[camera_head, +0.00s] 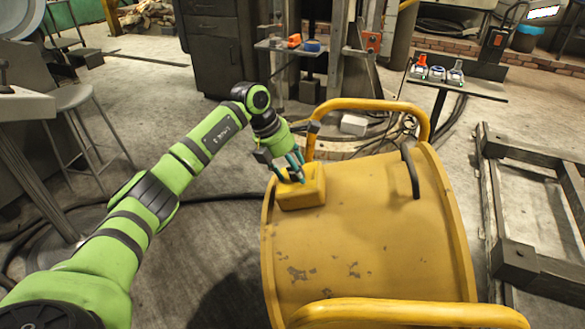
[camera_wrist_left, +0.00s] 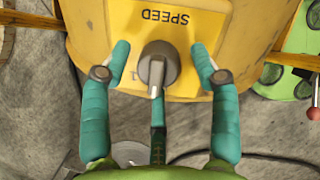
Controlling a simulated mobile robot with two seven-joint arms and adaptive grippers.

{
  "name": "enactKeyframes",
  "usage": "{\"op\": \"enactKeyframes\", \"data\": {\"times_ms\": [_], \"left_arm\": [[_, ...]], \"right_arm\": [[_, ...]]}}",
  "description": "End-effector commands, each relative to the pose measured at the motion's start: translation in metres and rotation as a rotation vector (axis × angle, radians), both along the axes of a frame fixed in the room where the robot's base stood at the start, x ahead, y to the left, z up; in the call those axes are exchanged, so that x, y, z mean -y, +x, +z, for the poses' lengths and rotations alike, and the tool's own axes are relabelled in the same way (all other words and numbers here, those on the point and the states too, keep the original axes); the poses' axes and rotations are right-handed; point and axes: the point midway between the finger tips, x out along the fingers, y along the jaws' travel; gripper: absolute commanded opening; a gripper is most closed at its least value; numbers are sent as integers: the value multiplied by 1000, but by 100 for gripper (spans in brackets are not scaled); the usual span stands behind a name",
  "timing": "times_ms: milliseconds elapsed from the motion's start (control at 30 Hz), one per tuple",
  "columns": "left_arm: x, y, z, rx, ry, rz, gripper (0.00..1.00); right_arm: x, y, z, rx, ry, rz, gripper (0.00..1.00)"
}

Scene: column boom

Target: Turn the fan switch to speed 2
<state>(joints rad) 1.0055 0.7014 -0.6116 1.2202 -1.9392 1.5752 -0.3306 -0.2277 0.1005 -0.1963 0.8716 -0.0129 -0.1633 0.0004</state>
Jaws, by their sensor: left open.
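The yellow drum fan (camera_head: 370,225) stands in front of me in the head view. A yellow switch box (camera_head: 303,188) sits on its left side. In the left wrist view the box face (camera_wrist_left: 205,22) carries the word SPEED, upside down, and a dark grey knob (camera_wrist_left: 158,66). The knob's ridge runs nearly up and down in that picture. A figure 1 shows faintly beside it; other marks are hidden or too small to read. My left gripper (camera_head: 293,168) is at the box. Its teal fingers (camera_wrist_left: 160,62) are spread on either side of the knob, apart from it.
Yellow tube handles (camera_head: 375,104) and a dark handle (camera_head: 411,172) rise from the fan. A dark frame (camera_head: 530,205) lies to the right. A stool (camera_head: 75,98) stands at the left, and a small stand with tools (camera_head: 440,78) at the back right. Cables lie on the floor.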

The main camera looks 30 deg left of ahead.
Motion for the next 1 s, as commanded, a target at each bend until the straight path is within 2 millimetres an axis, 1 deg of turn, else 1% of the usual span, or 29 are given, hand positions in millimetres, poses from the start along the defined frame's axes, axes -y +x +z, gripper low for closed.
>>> {"op": "enactKeyframes", "data": {"times_ms": [167, 200, 267, 300, 333, 733, 867, 1000], "left_arm": [[0, 0, 0, 1, -1, 0, 62], [0, 0, 0, 0, -1, 0, 54], [0, 0, 0, 0, -1, 0, 30], [0, 0, 0, 0, -1, 0, 14], [0, 0, 0, 0, -1, 0, 6], [0, -1, -2, 5, 4, -36, 6], [-1, -1, -3, 19, 12, -91, 6], [-2, -1, -3, 46, 23, -184, 6]], "right_arm": [[0, 0, 0, 0, 0, -1, 0], [0, 0, 0, 0, 0, -1, 0], [0, 0, 0, 0, 0, -1, 0], [0, 0, 0, -1, 0, -1, 0], [0, 0, 0, -1, 0, -1, 0], [0, 0, -1, -3, -1, 0, 0], [0, 0, -2, -7, -1, -1, 0], [-1, 0, -3, -17, -2, -2, 0]]}}
